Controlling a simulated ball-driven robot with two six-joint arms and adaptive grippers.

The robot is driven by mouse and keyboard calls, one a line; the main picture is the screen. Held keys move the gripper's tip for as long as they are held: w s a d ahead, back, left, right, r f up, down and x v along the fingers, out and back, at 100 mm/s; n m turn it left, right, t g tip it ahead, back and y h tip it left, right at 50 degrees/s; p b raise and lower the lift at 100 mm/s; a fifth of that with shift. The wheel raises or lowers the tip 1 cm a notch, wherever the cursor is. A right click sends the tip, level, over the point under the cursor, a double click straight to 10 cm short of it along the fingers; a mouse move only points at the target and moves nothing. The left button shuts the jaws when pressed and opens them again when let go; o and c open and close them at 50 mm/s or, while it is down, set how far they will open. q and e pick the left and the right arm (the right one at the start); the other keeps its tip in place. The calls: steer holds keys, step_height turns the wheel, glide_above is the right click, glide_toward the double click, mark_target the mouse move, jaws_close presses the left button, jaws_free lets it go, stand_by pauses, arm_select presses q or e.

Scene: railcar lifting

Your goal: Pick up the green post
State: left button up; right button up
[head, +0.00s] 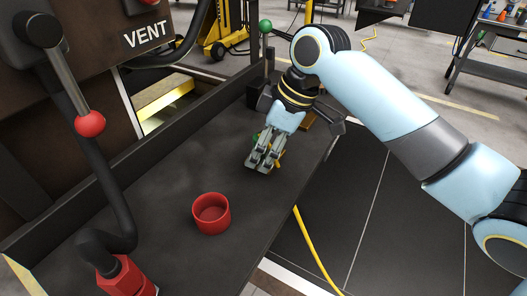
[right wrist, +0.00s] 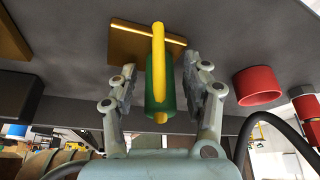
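The green post (right wrist: 160,92) is a green cylinder with a yellow rod along it. In the right wrist view it lies between the two fingers of my right gripper (right wrist: 160,88), with a narrow gap showing on each side. The gripper is open around it. In the head view my right gripper (head: 263,162) points down at the dark deck and hides most of the post; only small green (head: 256,136) and yellow bits show. My left gripper is not in view.
A red cup (head: 211,214) stands on the dark deck (head: 150,215), left of and nearer than my right gripper. A yellow block (right wrist: 140,42) lies by the post. A raised wall (head: 170,130) runs along the deck's back. A red-knobbed lever (head: 90,123) stands at left.

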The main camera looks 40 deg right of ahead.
jaws_close()
steer(key=shift+r, duration=0.15)
